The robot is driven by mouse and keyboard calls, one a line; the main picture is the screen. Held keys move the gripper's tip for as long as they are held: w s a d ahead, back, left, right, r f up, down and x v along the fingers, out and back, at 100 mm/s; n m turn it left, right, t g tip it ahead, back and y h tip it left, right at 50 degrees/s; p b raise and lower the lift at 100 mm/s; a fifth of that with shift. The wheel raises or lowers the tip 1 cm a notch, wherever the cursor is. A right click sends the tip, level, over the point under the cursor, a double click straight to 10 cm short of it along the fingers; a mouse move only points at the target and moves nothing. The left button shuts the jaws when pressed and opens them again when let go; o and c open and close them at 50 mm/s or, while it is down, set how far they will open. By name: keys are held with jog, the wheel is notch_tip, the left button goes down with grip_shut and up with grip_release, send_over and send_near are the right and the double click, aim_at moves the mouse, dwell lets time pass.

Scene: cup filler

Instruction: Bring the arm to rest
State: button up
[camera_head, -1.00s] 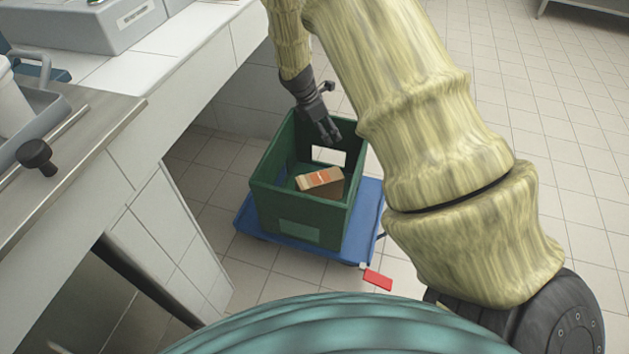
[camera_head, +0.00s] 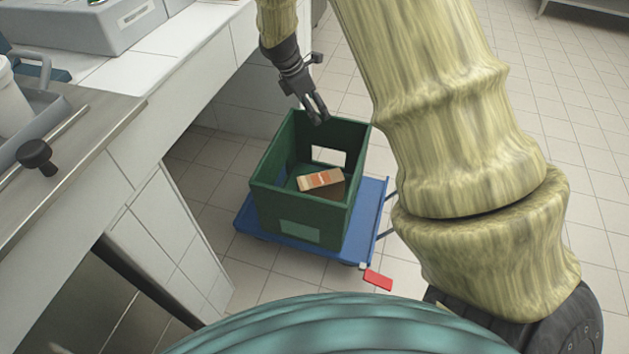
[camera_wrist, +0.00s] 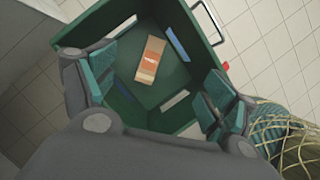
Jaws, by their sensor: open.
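My gripper (camera_head: 318,117) is above the far rim of a green crate (camera_head: 300,215), with its fingers pointing down. It is open and empty. In the wrist view, my gripper (camera_wrist: 158,95) has its two fingers spread wide on either side of the crate's inside. A brown and orange carton (camera_head: 320,179) lies in the crate, clear of the fingers; the carton also shows in the wrist view (camera_wrist: 150,60). My arm comes in from the top of the head view and covers part of the floor to the right of the crate.
The crate stands on a blue trolley (camera_head: 368,235) with a red tag (camera_head: 378,280) at its front. A white tiled counter (camera_head: 205,72) runs along the left, close to my arm. A steel worktop (camera_head: 75,150) is nearer. Tiled floor lies open at right.

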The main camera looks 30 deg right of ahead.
jog(key=shift+v, duration=0.9)
jog(key=shift+r, duration=0.1)
